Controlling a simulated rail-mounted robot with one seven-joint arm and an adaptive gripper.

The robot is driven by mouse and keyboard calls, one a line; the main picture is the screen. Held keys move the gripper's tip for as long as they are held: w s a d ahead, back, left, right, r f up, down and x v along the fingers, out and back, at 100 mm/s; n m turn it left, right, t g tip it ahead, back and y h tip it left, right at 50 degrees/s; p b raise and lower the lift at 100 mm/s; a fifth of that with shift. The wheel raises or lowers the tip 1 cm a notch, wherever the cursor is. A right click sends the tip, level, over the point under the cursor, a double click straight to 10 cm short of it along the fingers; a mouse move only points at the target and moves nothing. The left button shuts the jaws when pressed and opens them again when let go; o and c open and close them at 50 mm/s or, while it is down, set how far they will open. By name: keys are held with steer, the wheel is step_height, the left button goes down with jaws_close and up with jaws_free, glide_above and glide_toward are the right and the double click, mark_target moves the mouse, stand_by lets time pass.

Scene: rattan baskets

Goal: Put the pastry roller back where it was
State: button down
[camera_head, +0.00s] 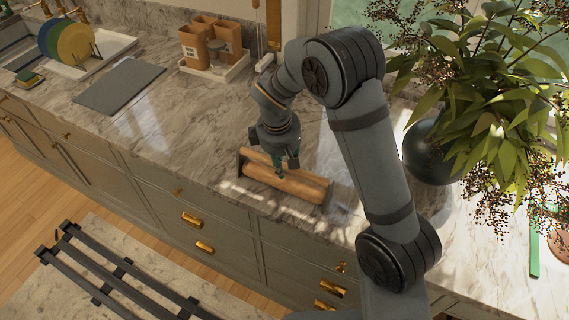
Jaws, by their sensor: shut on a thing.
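The pastry roller (300,186) is a long light-brown wooden cylinder near the front edge of the marble counter. Dark end pieces show at its left and right ends, and a second wooden length shows just behind it. I cannot tell whether these are parts of the roller or of a stand. My gripper (280,168) points down over the middle of the roller and is shut on it. The fingertips are partly hidden, and I cannot tell whether the roller touches the counter.
A dark vase (430,155) with a leafy plant stands right of my arm. A grey mat (118,85), a tray with brown containers (196,47) and a rack of plates (70,42) lie to the left. The counter between mat and roller is clear.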

mark_target(281, 182)
steer(key=shift+s+f+b, duration=0.25)
steer(key=shift+f+b, duration=0.1)
steer(key=shift+f, duration=0.05)
steer(key=c, duration=1.8)
jaws_free()
steer(key=shift+s+d, duration=0.1)
steer(key=shift+c, duration=0.2)
steer(key=shift+o, duration=1.3)
steer(key=shift+w+f, duration=0.2)
steer(key=shift+w, duration=0.15)
steer(key=shift+o, duration=0.9)
steer(key=shift+s+r, duration=0.1)
steer(key=shift+r, duration=0.05)
steer(key=shift+r, duration=0.1)
steer(key=shift+r+p, duration=0.35)
steer(key=shift+p, duration=0.1)
step_height(281, 182, up, 12)
steer(key=s+a, duration=0.1)
steer(key=s, duration=0.1)
steer(key=shift+a, duration=0.1)
